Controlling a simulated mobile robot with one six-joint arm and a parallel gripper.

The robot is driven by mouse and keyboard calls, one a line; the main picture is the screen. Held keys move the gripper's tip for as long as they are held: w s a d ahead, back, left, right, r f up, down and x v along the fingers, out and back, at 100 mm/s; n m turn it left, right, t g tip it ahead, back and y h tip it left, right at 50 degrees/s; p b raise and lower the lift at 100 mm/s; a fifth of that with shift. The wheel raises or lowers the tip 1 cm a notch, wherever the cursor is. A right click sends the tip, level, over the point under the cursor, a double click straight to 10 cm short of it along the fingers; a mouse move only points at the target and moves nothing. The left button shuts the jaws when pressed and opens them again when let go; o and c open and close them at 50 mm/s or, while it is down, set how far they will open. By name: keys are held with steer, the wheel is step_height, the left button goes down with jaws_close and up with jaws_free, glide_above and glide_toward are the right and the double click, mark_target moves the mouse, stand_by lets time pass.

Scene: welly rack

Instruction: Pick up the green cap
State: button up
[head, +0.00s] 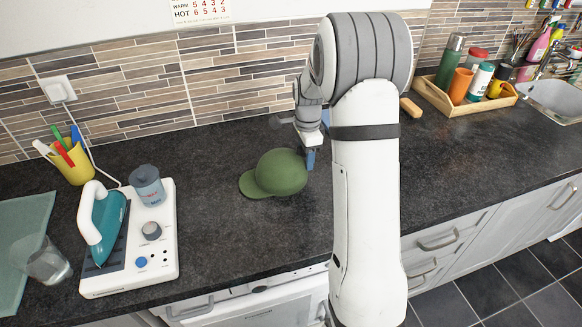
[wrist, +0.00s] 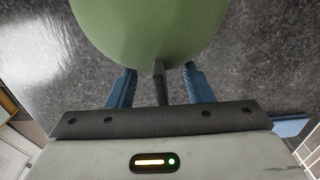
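The green cap (head: 277,172) lies on the dark worktop with its brim toward the left. My gripper (head: 311,160) is low over the worktop at the cap's right side, its blue fingers pointing down. In the wrist view the cap (wrist: 150,30) fills the top middle, just beyond the fingertips. The two blue fingers of my gripper (wrist: 160,80) stand apart, and a dark ridged part shows between them. I cannot tell whether the fingers touch the cap. My arm hides part of the worktop to the right.
A white panel (head: 160,247) with a teal iron (head: 108,225) stands left of the cap, with a grey-lidded jar (head: 147,186). A yellow pen cup (head: 74,165) and a glass (head: 48,262) are farther left. A wooden tray (head: 433,97) of bottles stands back right. Worktop in front of the cap is clear.

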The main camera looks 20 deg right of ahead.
jaws_close()
stand_by(0.5)
